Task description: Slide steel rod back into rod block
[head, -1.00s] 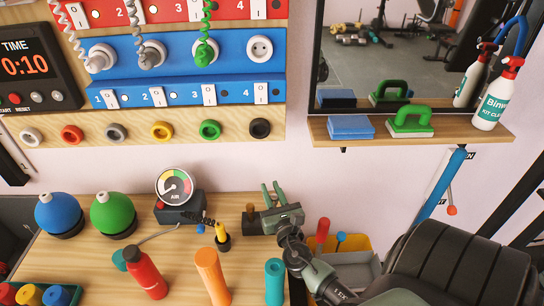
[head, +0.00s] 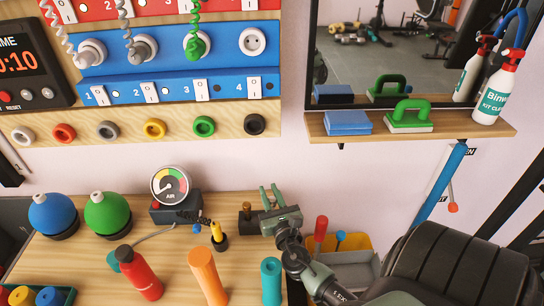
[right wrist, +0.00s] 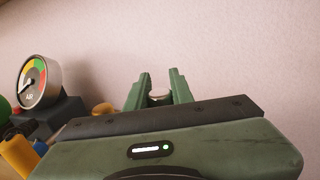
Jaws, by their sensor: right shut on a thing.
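My right gripper (head: 269,195) is at the back right of the wooden bench, its green fingers pointing up and away. In the right wrist view its fingers (right wrist: 159,82) are shut on a small round metal end, seemingly the steel rod (right wrist: 160,97). The rest of the rod is hidden behind the gripper body. A dark block with a brown-topped peg (head: 246,213) stands just left of the gripper; it may be the rod block. I cannot see its holes or whether the rod touches it. My left gripper is not in view.
An air gauge (head: 170,184), a yellow-handled tool (head: 216,233) in a dark holder and blue and green balls (head: 108,212) stand left of my gripper. A red bottle (head: 142,275), orange cylinder (head: 206,275) and teal cylinder (head: 271,282) stand in front. A shelf (head: 430,132) is above right.

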